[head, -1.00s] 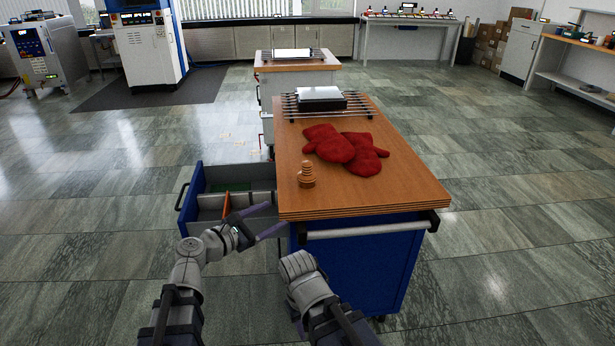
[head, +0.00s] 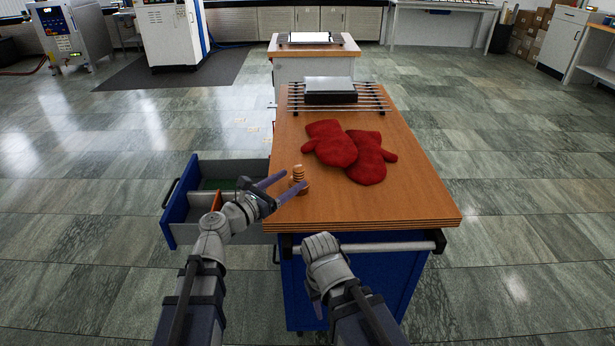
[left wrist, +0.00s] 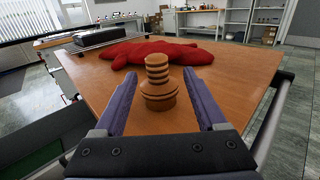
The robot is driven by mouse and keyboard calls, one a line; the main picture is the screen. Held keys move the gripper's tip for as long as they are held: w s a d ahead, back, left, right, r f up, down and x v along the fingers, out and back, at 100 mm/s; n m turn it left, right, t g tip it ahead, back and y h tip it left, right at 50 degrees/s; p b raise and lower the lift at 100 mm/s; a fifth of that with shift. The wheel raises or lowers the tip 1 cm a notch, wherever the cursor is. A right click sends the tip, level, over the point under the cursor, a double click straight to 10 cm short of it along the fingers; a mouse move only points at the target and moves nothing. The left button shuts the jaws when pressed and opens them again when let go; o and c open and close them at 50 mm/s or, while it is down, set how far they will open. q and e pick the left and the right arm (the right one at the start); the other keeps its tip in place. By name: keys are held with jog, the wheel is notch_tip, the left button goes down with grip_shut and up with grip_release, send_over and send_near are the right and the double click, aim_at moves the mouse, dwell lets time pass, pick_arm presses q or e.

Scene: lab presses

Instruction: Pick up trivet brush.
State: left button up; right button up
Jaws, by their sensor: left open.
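The trivet brush (head: 298,173) looks like a small turned wooden piece with a ringed stem on a wide round base. It stands upright near the left edge of the wooden tabletop. My left gripper (head: 295,180) is open, its two purple fingers pointing at the brush at the table's edge. In the left wrist view the brush (left wrist: 159,82) appears between the fingertips, with a gap on each side; I cannot tell how deep it sits between them. My right gripper (head: 321,247) is low at the table's front, near the rail; its jaws cannot be made out.
Red oven mitts (head: 352,152) lie right of and behind the brush. A wire rack (head: 365,96) with a dark block (head: 330,90) is farther back. An open blue drawer (head: 180,205) juts out left, below my left arm. The tabletop's (head: 405,205) front right is clear.

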pick_arm(q)
jog(key=shift+x, duration=3.95)
jog(key=shift+a, duration=0.2)
grip_shut()
